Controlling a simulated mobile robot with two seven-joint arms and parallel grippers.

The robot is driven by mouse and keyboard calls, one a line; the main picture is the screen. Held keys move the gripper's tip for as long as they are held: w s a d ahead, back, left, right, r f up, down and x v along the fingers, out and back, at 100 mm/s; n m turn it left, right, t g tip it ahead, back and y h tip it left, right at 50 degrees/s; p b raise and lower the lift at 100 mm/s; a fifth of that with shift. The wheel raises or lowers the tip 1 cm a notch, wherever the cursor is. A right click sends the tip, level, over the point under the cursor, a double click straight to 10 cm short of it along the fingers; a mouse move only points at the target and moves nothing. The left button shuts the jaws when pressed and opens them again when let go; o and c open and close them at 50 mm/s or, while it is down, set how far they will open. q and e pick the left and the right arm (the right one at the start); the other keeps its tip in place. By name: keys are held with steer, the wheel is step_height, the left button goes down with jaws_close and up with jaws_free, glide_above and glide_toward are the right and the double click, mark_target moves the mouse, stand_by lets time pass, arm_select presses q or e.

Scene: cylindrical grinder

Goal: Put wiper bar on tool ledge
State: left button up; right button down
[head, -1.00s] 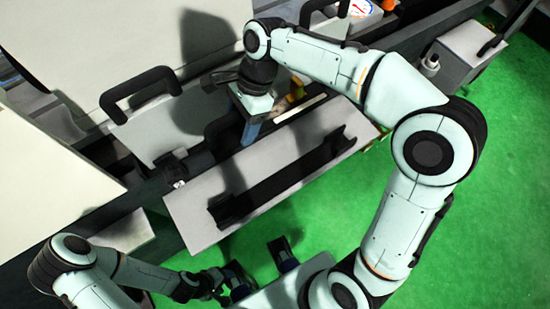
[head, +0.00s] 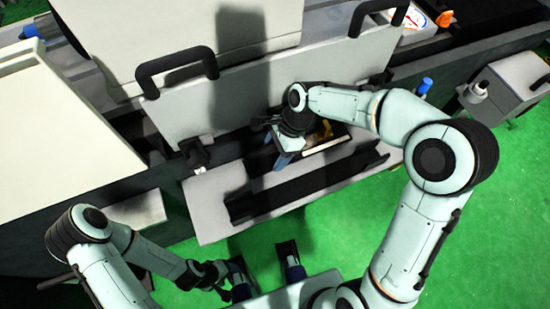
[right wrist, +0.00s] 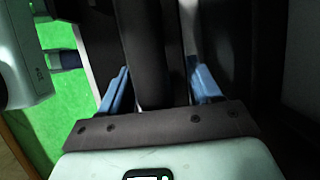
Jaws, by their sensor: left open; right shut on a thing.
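A dark, rounded bar (right wrist: 145,60), which looks like the wiper bar, runs between the blue fingers of my right gripper (right wrist: 155,88) in the right wrist view. My right gripper (head: 288,160) is shut on it. In the head view the gripper hangs just behind a black channel, and the wrist hides most of the bar. A pale grey ledge (head: 212,222), which looks like the tool ledge, carries the long black channel (head: 310,186). I cannot tell whether the held bar touches anything. My left gripper (head: 266,270) is open and empty, in front of the ledge.
A pale panel with black handles (head: 178,68) stands behind the ledge. A shallow tray (head: 327,142) with a yellow item lies beside the right gripper. A grey box (head: 505,88) stands at the right. Green floor (head: 350,240) is clear in front.

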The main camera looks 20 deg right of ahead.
mark_target(275, 160)
steer(key=shift+f+b, duration=0.35)
steer(key=shift+f, duration=1.5)
steer(key=shift+c, duration=1)
jaws_free()
steer(key=shift+f, duration=0.15)
steer(key=p+v, duration=0.2)
steer(key=v, duration=1)
steer(key=shift+s, duration=0.1)
